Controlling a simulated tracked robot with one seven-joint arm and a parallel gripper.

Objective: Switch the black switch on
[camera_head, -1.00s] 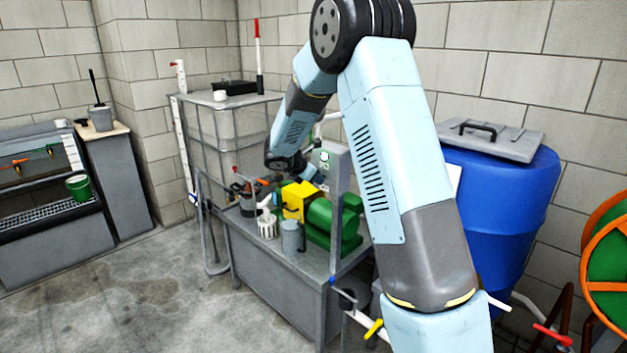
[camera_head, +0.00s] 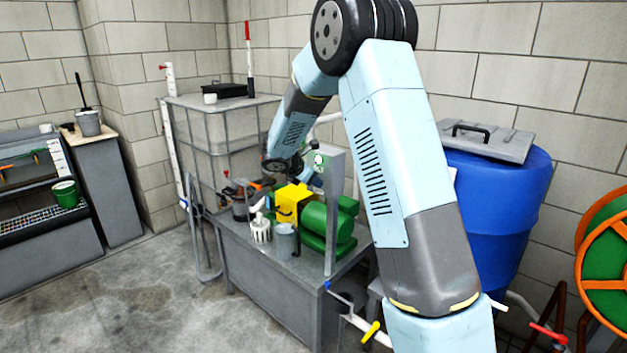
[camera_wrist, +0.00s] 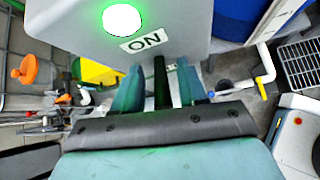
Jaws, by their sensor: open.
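The grey control box (camera_head: 327,166) stands on a post at the table's right side; its face also fills the top of the wrist view (camera_wrist: 190,28). A bright green round light (camera_wrist: 121,18) glows on it beside an "ON" label (camera_wrist: 146,41). My gripper (camera_wrist: 171,72) is open right below the label, its fingers pointing at the box's lower part. In the head view my gripper is largely hidden beside the box.
The metal table (camera_head: 290,268) holds a yellow block (camera_head: 290,203), a green motor (camera_head: 325,228) and a grey cup (camera_head: 286,239) close to the arm. A caged tank (camera_head: 225,135) stands behind, a blue barrel (camera_head: 500,210) to the right. Floor at left is clear.

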